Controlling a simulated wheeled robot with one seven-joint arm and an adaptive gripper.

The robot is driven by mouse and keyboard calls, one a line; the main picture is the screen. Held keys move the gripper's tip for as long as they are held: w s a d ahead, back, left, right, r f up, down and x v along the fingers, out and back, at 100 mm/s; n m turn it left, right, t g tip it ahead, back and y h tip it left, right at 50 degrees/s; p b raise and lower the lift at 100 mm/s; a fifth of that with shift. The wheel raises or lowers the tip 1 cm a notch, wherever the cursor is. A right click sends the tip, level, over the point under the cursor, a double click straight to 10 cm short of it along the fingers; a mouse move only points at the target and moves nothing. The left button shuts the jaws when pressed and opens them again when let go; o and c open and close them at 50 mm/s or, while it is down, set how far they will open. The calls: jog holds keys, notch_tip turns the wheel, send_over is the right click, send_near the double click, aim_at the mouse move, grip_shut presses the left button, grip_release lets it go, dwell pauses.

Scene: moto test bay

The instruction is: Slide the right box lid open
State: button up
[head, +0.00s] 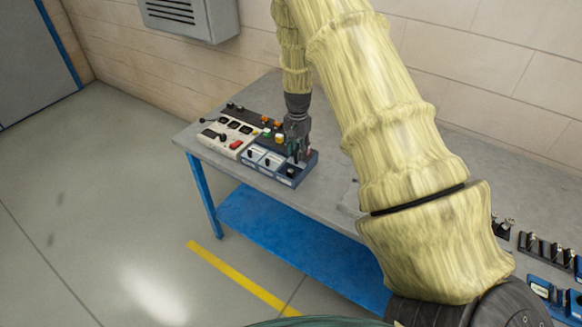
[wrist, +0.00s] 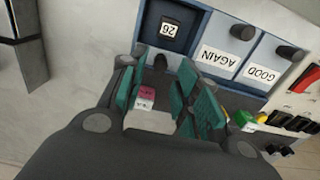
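A row of blue boxes with pale lids stands on the table, with the right box (head: 291,172) at the row's right end. In the wrist view the right box (wrist: 168,28) shows a dark blue face with a white tag reading 26. A dark knob (wrist: 161,59) beside that face lies between my finger pads. My gripper (head: 297,153) points down over the right box. In the wrist view my gripper (wrist: 162,72) has green pads standing apart, so it is open. Whether a pad touches the knob, I cannot tell. The gripper hides part of this box.
A pale control panel (head: 226,136) stands to the left. Pink and white cubes (wrist: 146,97) show between the fingers. Black fixtures (head: 545,248) stand far right. A grey wall cabinet (head: 190,15) hangs behind.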

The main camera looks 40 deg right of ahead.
jog(key=shift+r+p, duration=1.1)
jog(key=shift+r, duration=1)
